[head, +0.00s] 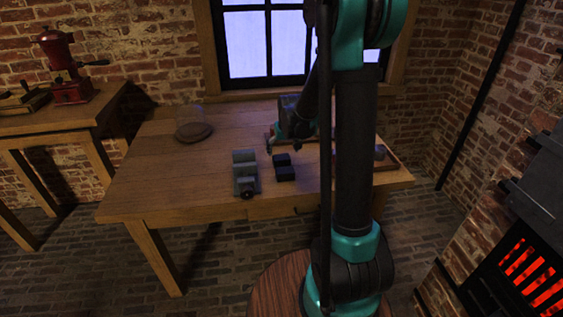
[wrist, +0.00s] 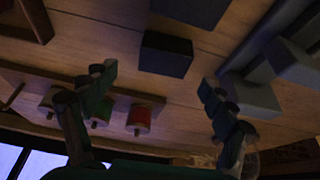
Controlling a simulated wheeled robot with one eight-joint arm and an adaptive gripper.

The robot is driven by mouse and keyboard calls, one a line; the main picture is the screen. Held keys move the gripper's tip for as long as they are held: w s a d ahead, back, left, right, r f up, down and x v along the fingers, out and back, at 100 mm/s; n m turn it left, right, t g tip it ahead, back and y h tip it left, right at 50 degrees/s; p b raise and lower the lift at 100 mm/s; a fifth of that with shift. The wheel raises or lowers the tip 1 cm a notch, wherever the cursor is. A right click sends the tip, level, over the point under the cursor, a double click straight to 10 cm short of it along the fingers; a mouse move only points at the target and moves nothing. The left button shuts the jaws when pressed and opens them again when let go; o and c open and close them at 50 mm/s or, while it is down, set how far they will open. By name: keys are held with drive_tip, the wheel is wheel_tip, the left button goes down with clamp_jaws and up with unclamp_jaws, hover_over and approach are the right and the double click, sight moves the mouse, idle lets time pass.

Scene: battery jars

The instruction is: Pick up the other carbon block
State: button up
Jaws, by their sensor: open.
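Two black carbon blocks lie apart on the wooden table, one behind the other. In the head view the farther block (head: 282,159) is just in front of my gripper (head: 284,143) and the nearer block (head: 285,173) is closer to the table's front edge. In the wrist view my gripper (wrist: 157,80) is open, with nothing between its fingers. The farther block (wrist: 165,54) shows just beyond the gap between the fingertips, and the other block (wrist: 190,9) is cut by the top edge. My arm hides part of the table in the head view.
A grey vise-like device (head: 245,170) stands left of the blocks; it also shows in the wrist view (wrist: 250,97). A round wooden base (head: 193,132) with a clear cover is at the back left. A wooden rack (wrist: 75,88) holds red and green pieces. The table's left part is clear.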

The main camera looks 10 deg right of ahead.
sight(282, 157)
drive_tip(key=shift+s+a+x, duration=0.1)
drive_tip(key=shift+s+x, duration=0.05)
drive_tip(key=shift+x, duration=1.2)
drive_tip(key=shift+s+a+x, duration=0.1)
drive_tip(key=shift+s+x, duration=0.05)
drive_tip(key=shift+x, duration=1.2)
drive_tip(key=shift+f, duration=0.1)
drive_tip(key=shift+c, duration=0.3)
drive_tip(key=c, duration=1.3)
